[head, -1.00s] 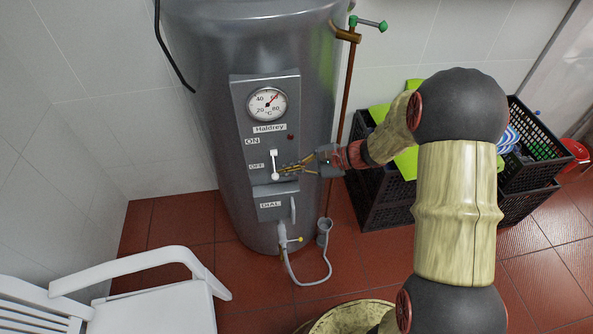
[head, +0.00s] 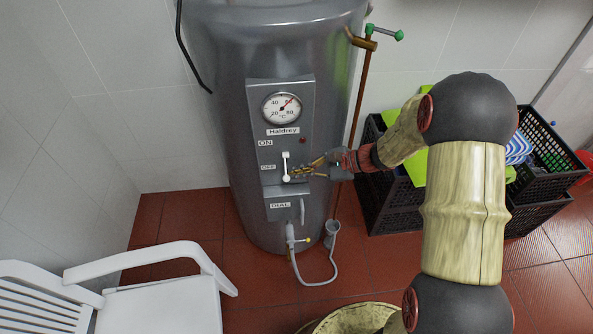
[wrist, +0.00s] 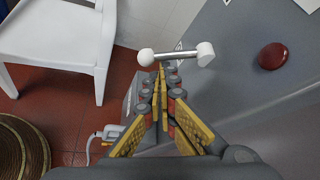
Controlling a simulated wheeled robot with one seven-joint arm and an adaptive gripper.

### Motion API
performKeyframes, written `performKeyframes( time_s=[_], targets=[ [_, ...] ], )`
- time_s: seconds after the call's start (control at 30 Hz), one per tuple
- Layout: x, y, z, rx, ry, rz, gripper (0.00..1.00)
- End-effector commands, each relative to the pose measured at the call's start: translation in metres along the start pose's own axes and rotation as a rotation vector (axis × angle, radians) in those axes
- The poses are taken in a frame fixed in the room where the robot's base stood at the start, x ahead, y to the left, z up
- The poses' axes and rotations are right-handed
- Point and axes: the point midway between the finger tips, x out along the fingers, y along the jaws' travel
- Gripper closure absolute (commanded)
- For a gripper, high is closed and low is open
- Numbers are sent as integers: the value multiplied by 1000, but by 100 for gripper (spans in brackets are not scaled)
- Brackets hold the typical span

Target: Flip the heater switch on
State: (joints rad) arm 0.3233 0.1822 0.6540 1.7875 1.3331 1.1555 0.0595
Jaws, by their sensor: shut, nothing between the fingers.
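The grey heater (head: 225,120) stands against the tiled wall.
A red indicator (wrist: 271,56) is on the panel, above and right of the switch in the head view. A dial handle (head: 302,210) and pipework are below. A white chair (head: 165,300) is at lower left, black crates (head: 395,215) are at right.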

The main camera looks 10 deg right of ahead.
Motion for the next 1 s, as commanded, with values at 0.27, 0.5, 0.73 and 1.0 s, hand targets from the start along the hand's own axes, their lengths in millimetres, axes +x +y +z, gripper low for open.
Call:
performKeyframes(
  time_s=[0.27, 0.5, 0.73, 1.0],
  targets=[
    [-2, 0, 4, 35, 0, 22, 100],
    [-3, 0, 6, 72, -1, 43, 100],
    [-6, 0, 11, 131, -1, 78, 100],
    [-12, 0, 22, 269, -1, 161, 100]
  ],
)
